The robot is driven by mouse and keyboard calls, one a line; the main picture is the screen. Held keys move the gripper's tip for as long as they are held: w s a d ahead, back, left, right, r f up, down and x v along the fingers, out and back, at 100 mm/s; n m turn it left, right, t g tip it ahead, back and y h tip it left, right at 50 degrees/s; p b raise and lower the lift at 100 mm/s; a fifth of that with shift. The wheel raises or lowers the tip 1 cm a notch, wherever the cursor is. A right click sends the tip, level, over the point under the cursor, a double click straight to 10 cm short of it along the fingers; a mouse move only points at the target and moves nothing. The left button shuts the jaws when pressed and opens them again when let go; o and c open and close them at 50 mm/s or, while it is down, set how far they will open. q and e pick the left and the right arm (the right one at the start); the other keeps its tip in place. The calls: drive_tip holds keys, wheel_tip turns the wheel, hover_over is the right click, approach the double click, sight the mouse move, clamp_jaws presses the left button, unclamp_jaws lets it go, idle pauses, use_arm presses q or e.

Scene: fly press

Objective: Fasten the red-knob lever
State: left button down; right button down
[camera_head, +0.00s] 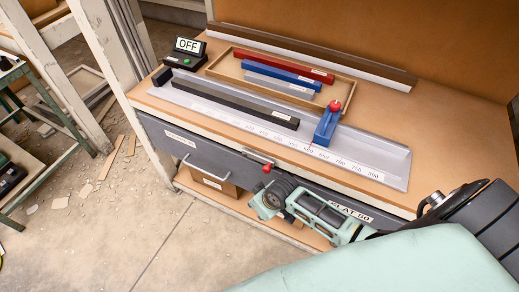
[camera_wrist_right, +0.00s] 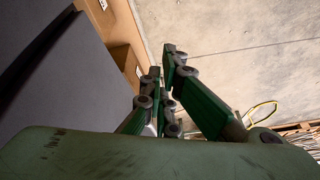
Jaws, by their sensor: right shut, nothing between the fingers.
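A blue block (camera_head: 326,124) stands on the grey ruled tray (camera_head: 375,155), with a red ball knob (camera_head: 336,105) at its top. A second, smaller red knob (camera_head: 267,168) shows at the bench's front edge, beside a bar handle (camera_head: 258,157). My right gripper (camera_head: 264,203) is just below this second knob, in front of the drawer front, and appears apart from both knobs. In the right wrist view its green fingers (camera_wrist_right: 168,62) are together and empty; neither knob shows there. My left gripper is not in view.
A shallow wooden tray (camera_head: 225,70) holds a red bar (camera_head: 283,67) and a blue bar (camera_head: 281,78). A black bar (camera_head: 235,104) lies on the ruled tray. A box reading OFF (camera_head: 187,46) stands at the back left. Floor (camera_head: 140,215) is open left of the bench.

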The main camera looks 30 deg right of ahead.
drive_tip(key=w+r+n+p, duration=0.15)
drive_tip(key=w+r, duration=0.25)
drive_tip(key=r, duration=0.9)
drive_tip(key=w+r+n+p, duration=0.15)
drive_tip(key=w+r, duration=0.25)
drive_tip(key=r, duration=0.9)
drive_tip(key=s+d+r+n+g, duration=0.1)
drive_tip(key=d+r, duration=0.3)
drive_tip(key=r, duration=0.4)
drive_tip(key=shift+s+d+r+g+h+p, duration=0.15)
drive_tip(key=shift+s+d+g+h+p, duration=0.2)
drive_tip(key=shift+s+g, duration=0.2)
drive_tip(key=p, duration=0.1)
hover_over(259, 155)
drive_tip(key=s+a, duration=0.2)
wheel_tip(259, 155, down, 10)
drive_tip(key=shift+s+d+f+p, duration=0.2)
drive_tip(key=shift+f+p, duration=0.1)
drive_tip(key=shift+f, duration=0.65)
drive_tip(key=shift+s+d+f+p, duration=0.1)
drive_tip(key=shift+d+f+p, duration=0.15)
drive_tip(key=shift+f, duration=0.7)
